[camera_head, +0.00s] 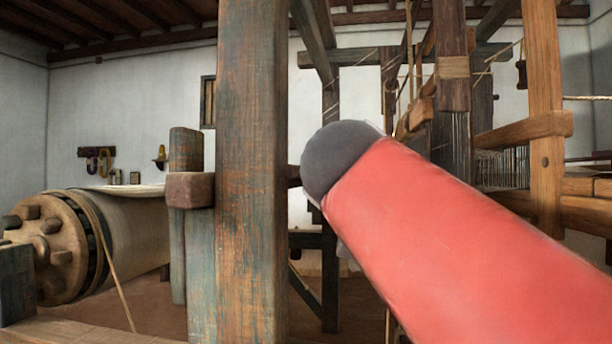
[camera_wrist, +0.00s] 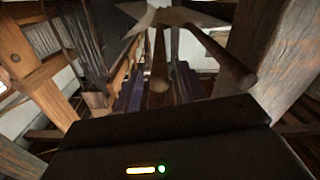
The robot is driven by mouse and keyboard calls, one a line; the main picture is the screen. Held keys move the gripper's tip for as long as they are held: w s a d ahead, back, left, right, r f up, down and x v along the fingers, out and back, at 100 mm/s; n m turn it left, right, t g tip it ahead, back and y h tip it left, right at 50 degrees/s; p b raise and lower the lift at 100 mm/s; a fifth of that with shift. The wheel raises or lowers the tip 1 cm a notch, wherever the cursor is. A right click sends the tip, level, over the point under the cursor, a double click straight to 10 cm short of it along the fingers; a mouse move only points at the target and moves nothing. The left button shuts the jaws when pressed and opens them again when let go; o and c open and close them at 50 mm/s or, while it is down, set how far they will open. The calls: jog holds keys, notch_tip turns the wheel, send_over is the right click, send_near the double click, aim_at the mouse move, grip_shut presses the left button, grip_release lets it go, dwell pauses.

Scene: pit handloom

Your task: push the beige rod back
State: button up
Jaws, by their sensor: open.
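In the wrist view a beige rod (camera_wrist: 160,66) runs from a pale wooden piece (camera_wrist: 174,16) at the top middle toward the camera, its rounded end nearest. A browner rod (camera_wrist: 219,56) slants from the same piece down to the right. Which one the task means is not certain. My gripper (camera_wrist: 165,135) shows as a dark body across the bottom of the wrist view, with a lit indicator. It is open, with nothing seen in it, and a gap shows between its dark edge and the beige rod's end. In the head view my red arm hides the gripper, and I cannot pick out the rod.
A thick weathered post (camera_head: 252,170) stands left of my arm, with a small block (camera_head: 190,190) at its side. A large wooden roller (camera_head: 130,232) lies at left. Loom posts, cords and a light upright (camera_head: 543,110) crowd the right. A pale post (camera_wrist: 273,55) is close on the right in the wrist view.

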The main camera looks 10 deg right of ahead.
jog(key=x, duration=0.5)
jog(key=shift+s, duration=0.1)
grip_shut()
